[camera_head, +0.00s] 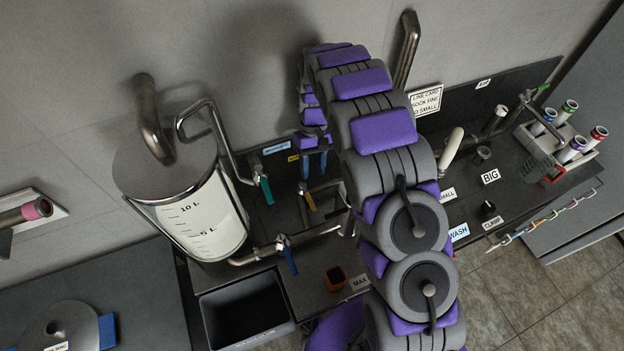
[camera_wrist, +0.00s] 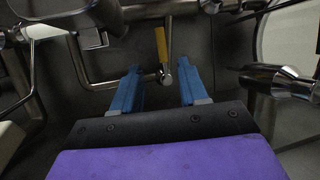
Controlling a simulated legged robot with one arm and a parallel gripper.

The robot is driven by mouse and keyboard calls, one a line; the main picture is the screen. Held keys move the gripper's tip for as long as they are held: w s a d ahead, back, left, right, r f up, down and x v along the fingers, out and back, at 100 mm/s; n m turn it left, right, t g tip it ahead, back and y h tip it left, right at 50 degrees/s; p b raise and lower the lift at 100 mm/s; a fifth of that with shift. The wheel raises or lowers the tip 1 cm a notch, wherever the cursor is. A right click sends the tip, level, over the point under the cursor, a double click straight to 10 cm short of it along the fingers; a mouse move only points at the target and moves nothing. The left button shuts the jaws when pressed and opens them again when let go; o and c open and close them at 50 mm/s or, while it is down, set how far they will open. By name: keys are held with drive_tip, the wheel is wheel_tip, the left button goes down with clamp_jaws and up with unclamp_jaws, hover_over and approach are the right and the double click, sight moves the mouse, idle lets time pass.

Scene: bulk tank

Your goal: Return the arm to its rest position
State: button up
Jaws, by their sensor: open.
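My arm, grey with purple pads, rises through the middle of the head view and bends over toward the back wall. My gripper (camera_head: 314,163) hangs from its far end in front of the pipework, beside the tank. In the wrist view my gripper (camera_wrist: 163,88) shows two blue fingers held apart with nothing between them. A yellow-handled valve (camera_wrist: 162,48) on a pipe lies beyond the fingertips. The same yellow handle (camera_head: 309,200) shows just below the gripper in the head view.
The tank (camera_head: 200,220) with litre marks stands left of the gripper. Teal (camera_head: 266,190) and blue (camera_head: 289,260) valve handles are close by. A black basin (camera_head: 245,310) lies below. At right are a rack of spools (camera_head: 550,150) and labelled controls. Bare wall is above.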

drive_tip(key=shift+w+r, duration=0.3)
drive_tip(key=shift+r, duration=0.35)
